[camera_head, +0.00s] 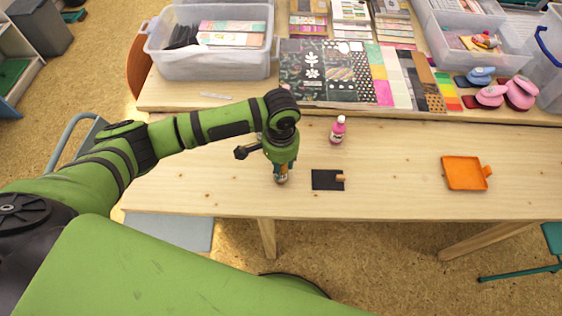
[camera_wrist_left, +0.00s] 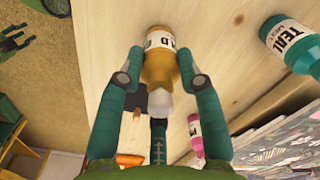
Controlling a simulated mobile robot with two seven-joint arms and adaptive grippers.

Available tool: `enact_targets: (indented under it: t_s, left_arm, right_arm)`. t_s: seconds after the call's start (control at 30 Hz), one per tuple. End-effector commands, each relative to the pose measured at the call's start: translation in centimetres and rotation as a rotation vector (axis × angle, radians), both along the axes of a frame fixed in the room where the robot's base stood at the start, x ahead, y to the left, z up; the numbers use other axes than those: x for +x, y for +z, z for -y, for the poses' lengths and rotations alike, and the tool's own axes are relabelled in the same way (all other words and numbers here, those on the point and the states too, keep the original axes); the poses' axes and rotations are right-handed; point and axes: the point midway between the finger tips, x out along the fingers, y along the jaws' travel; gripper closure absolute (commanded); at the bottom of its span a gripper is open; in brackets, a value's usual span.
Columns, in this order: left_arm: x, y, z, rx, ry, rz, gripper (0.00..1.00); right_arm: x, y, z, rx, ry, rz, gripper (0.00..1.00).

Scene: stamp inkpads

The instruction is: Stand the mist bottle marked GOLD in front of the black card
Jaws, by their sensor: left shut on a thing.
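My left gripper (camera_head: 281,170) points down at the table's front part, left of the black card (camera_head: 327,180). It is shut on a gold-brown bottle (camera_head: 283,179), mostly hidden by the fingers in the head view. In the left wrist view the gripper (camera_wrist_left: 160,80) has a finger on each side of the gold bottle (camera_wrist_left: 161,66), which has a white cap and a white label with only some letters readable. I cannot tell whether its base touches the table. A small tan piece (camera_head: 341,178) lies at the card's right edge. My right gripper is out of view.
A pink bottle (camera_head: 337,131) stands behind the card. A teal bottle marked TEAL (camera_wrist_left: 291,43) shows in the left wrist view. An orange tray (camera_head: 465,173) lies to the right. Papers (camera_head: 331,73) and a clear bin (camera_head: 212,60) are at the back. The table between card and tray is clear.

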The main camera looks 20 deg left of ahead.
Motion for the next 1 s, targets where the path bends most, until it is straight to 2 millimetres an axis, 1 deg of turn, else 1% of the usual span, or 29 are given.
enact_targets:
  t_s: [0.27, 0.3, 0.33, 0.63, 0.73, 0.87, 1.0]
  left_arm:
    - [0.0, -0.2, 0.1, -0.001, 0.0, 0.0, 0.99]
    - [0.0, -0.2, 0.1, -0.001, 0.0, 0.0, 0.52]
    - [0.0, -0.2, 0.1, -0.001, 0.0, 0.0, 0.41]
    - [0.0, -0.2, 0.1, -0.001, 0.0, 0.0, 0.41]
    - [0.1, 0.2, 0.0, -0.001, 0.0, 0.002, 0.41]
    - [0.1, 1.8, 0.1, -0.003, -0.001, 0.004, 0.41]
    - [0.1, 4.7, 0.1, -0.004, -0.002, 0.006, 0.41]
  right_arm:
    - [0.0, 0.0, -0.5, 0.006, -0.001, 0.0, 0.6]
    - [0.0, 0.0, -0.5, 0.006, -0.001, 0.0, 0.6]
    - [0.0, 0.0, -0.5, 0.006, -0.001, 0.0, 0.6]
    - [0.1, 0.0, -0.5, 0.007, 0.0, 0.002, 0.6]
    - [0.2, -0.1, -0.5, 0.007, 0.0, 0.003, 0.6]
    - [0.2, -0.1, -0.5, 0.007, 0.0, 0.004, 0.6]
    - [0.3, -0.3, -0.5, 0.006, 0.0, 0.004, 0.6]
